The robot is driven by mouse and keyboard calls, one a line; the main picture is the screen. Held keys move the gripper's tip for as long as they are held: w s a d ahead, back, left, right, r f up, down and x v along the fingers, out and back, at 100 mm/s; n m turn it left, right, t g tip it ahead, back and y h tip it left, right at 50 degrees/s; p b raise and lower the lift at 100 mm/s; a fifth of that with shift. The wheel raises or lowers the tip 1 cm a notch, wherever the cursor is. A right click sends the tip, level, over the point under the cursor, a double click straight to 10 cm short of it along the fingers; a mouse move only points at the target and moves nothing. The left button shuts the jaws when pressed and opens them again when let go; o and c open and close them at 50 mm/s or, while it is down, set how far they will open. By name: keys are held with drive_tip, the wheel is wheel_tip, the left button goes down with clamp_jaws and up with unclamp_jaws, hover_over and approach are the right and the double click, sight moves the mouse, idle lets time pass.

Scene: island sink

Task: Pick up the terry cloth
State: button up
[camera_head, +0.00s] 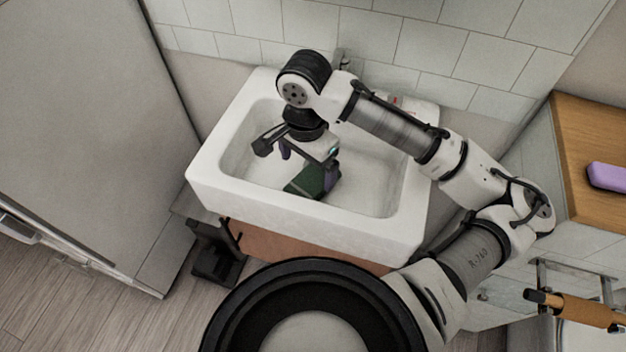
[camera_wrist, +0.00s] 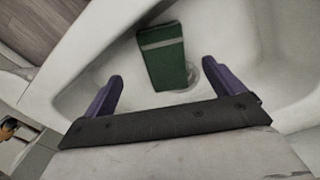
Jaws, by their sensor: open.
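The terry cloth appears to be the dark green block with a pale stripe (camera_wrist: 164,62); it lies in the basin of the white sink (camera_head: 222,178). In the head view the green cloth (camera_head: 306,181) is partly hidden by my gripper. My gripper (camera_wrist: 162,72) points down into the sink with its two purple fingers spread wide. In the wrist view the cloth shows beyond and between the fingertips, with a gap on each side. Nothing is held. I cannot tell the exact height of the fingertips above it.
The sink's walls surround my gripper, with the tap (camera_head: 343,62) at the back. A round drain (camera_wrist: 190,73) shows beside the cloth. A wooden counter (camera_head: 585,125) with a purple block (camera_head: 607,177) stands at the right. A grey cabinet (camera_head: 90,120) stands at the left.

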sight(307, 185)
drive_tip(key=f, duration=0.8)
drive_tip(key=shift+w+f+p, duration=0.2)
drive_tip(key=shift+f+p, duration=0.05)
drive_tip(key=shift+p, duration=0.05)
drive_tip(key=c, duration=1.1)
drive_tip(key=shift+c, duration=0.2)
drive_tip(key=shift+r, duration=0.2)
